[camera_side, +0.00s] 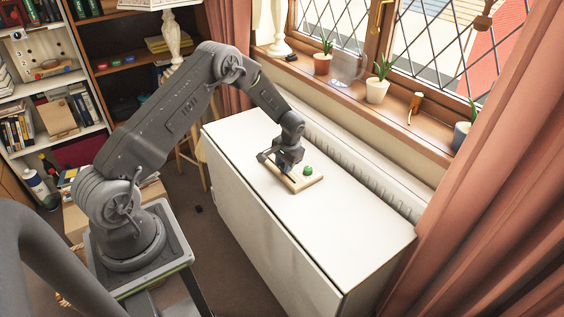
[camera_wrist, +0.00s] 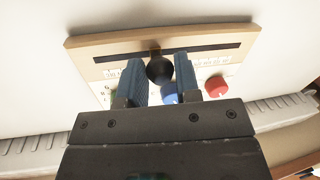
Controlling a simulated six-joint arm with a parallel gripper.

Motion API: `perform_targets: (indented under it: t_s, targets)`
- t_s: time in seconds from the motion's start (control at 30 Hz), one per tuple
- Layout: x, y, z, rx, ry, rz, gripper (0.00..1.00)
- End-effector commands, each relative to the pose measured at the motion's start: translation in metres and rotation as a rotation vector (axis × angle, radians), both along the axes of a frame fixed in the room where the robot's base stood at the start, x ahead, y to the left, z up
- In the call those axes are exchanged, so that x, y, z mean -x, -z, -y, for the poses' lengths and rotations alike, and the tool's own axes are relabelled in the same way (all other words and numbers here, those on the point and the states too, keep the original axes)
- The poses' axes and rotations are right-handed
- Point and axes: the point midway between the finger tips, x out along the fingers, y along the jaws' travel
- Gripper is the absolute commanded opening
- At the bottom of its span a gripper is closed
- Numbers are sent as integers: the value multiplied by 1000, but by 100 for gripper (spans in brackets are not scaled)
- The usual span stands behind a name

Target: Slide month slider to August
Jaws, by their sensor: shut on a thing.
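The slider board (camera_wrist: 100,47) is a light wooden panel with a dark straight slot (camera_wrist: 205,50) and small lettering along the slot. It lies on the white cabinet, and also shows in the side view (camera_side: 314,183). The black round slider knob (camera_wrist: 159,70) stands at the slot, near its middle. My gripper (camera_wrist: 159,72) is over the board with its two blue fingers on either side of the knob, shut on it. In the side view my gripper (camera_side: 288,165) hides much of the board. The month letters are too small to read, and the fingers cover some.
A red knob (camera_wrist: 216,86) and a partly hidden blue knob (camera_wrist: 170,94) sit on the board beside the fingers. A green knob (camera_side: 308,170) shows in the side view. The white cabinet top (camera_side: 350,225) is clear around the board. A radiator (camera_side: 345,155) runs behind it.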

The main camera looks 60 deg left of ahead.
Motion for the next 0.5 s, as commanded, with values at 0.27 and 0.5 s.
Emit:
perform_targets:
  t_s: [0.27, 0.5]
  targets:
    - [0, 0, -1, 0, 0, 1, 47]
    - [0, 0, 0, 0, 0, 1, 56]
